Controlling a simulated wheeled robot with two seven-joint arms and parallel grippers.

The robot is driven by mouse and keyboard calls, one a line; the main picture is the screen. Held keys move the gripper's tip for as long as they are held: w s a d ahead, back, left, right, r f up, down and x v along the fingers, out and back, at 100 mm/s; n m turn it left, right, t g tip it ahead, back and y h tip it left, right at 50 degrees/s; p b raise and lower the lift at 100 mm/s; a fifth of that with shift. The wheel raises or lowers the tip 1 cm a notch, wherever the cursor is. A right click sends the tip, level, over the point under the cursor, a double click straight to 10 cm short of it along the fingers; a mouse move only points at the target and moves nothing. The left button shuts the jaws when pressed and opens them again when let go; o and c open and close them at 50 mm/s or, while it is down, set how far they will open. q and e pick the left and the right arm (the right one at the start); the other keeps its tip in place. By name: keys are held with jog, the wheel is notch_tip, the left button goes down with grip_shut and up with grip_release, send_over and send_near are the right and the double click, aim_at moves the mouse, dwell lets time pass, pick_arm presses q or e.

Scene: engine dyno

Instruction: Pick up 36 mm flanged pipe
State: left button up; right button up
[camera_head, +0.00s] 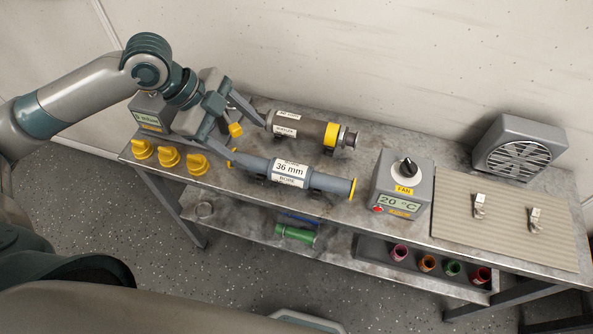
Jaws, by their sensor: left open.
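The 36 mm flanged pipe (325,182) is grey-blue with a white label reading 36 mm and yellow flange ends. It lies along the front part of the metal workbench (408,231). My left gripper (250,130) is open above the bench, near the left ends of the two pipes. Its front finger is by the left end of the 36 mm pipe and hides part of it; I cannot tell whether they touch. No object shows clearly between the fingers. My right gripper is not in view.
A second labelled pipe (312,130) with a yellow band lies behind. Yellow knobs (169,157) line the left edge. A fan control box (401,186), ribbed mat (500,215) with two metal clips, and fan (520,148) stand right.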

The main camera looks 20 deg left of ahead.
aim_at(284, 167)
pick_arm(q)
jog(key=p+x, duration=0.2)
jog(key=x, duration=0.9)
jog(key=shift+d+f+p, duration=0.1)
jog(key=shift+d+p, duration=0.1)
jog(key=shift+p, duration=0.2)
jog(key=shift+w+d+f, duration=0.1)
jog(key=shift+d+f, duration=0.05)
jog(key=shift+f, duration=0.3)
jog(key=shift+w+d+f+p, duration=0.15)
jog(key=shift+d+f+p, duration=0.2)
jog(key=shift+p, duration=0.1)
jog(key=p+x, duration=0.1)
jog(key=x, duration=0.2)
jog(key=shift+w+d+f, duration=0.15)
jog(key=shift+d+f, duration=0.05)
jog(key=shift+f, duration=0.35)
